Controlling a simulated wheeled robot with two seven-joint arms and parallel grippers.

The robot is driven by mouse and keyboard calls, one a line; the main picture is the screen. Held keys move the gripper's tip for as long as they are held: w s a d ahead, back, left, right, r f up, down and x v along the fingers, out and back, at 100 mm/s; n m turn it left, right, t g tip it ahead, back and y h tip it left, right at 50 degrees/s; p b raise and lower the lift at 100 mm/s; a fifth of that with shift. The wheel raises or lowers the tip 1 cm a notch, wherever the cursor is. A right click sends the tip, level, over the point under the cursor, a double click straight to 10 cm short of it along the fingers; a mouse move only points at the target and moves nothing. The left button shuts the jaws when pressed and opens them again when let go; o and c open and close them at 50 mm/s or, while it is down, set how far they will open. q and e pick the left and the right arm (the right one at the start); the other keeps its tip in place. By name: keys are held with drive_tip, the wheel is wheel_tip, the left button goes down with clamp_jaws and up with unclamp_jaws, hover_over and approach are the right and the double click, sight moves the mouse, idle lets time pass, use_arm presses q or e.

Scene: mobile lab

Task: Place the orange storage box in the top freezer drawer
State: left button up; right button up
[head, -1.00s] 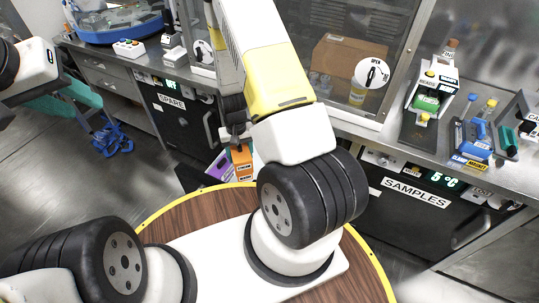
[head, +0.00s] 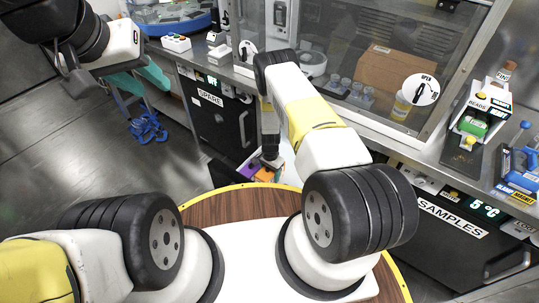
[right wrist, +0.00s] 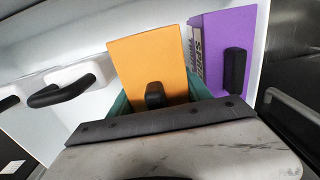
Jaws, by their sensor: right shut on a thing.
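The orange storage box (head: 264,174) is beneath my right gripper (head: 268,161), which is shut on it. In the right wrist view the orange box (right wrist: 150,68) stands in front of the gripper, with a black tab on its face and teal edges beside its lower part. A purple box (right wrist: 229,45) is just right of it; it also shows in the head view (head: 246,171). Both are at a white drawer (right wrist: 262,50). I cannot tell whether the orange box touches the drawer floor. My left gripper (head: 78,82) is at upper left, away from the boxes; its jaws are unclear.
The SPARE unit (head: 212,100) and SAMPLES unit (head: 450,222) are under the counter. A glass-fronted cabinet (head: 385,60) stands above. Black handles on white mounts (right wrist: 70,85) show left of the orange box.

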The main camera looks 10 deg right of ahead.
drive_tip(key=shift+f, duration=2.25)
drive_tip(key=shift+f, duration=0.2)
drive_tip(key=o, duration=1.7)
